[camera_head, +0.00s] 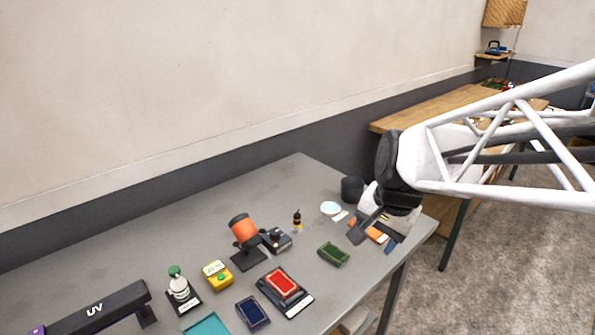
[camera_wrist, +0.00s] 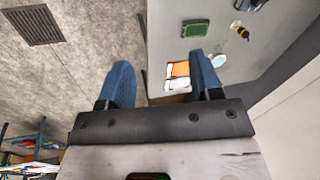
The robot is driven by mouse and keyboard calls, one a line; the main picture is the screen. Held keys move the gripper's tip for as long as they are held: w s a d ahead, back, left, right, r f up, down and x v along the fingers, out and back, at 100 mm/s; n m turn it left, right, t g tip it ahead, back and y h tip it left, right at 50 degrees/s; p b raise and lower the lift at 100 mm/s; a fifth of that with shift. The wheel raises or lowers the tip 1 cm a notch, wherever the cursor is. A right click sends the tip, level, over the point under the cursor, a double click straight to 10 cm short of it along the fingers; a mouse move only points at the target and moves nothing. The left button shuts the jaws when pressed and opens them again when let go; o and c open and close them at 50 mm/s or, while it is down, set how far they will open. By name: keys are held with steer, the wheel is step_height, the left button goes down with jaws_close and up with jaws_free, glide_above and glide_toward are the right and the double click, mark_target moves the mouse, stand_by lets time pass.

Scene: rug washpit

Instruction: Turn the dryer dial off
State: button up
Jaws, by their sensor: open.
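An orange dryer (camera_head: 243,228) with a dark end stands tilted on a black stand on the grey table. Beside its right side is a small grey-black box (camera_head: 276,240) with a dark round part on top, which looks like the dial; its setting is too small to read. My gripper (camera_head: 372,241) is above the table's right end, well to the right of the box, pointing down. In the wrist view my gripper (camera_wrist: 163,80) has its blue fingers wide apart and holds nothing. An orange and white item (camera_wrist: 178,76) shows beyond and between the fingers.
A green pad (camera_head: 334,253) lies between my gripper and the box. A small dark bottle (camera_head: 297,221), a pale disc (camera_head: 330,208) and a black cup (camera_head: 352,189) stand behind. Red (camera_head: 284,283) and blue (camera_head: 253,313) pads are in front. A UV lamp (camera_head: 95,309) is at left.

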steer(key=w+a+f+m+y, duration=0.1)
steer(key=w+a+f+m, duration=0.1)
steer(key=w+a+m, duration=0.3)
steer(key=w+a+f+m, duration=0.1)
steer(key=w+a+f, duration=0.2)
steer(key=w, duration=0.5)
steer(key=m+g+y, duration=0.1)
steer(key=m+y, duration=0.1)
steer(key=m, duration=0.6)
glide_toward(275, 231)
steer(key=shift+w+a+f, duration=0.15)
steer(key=shift+a+f, duration=0.3)
steer(key=shift+f, duration=0.15)
steer(key=shift+f, duration=0.15)
steer(key=shift+x, duration=3.75)
steer(key=shift+d+f, duration=0.1)
steer(key=c, duration=0.9)
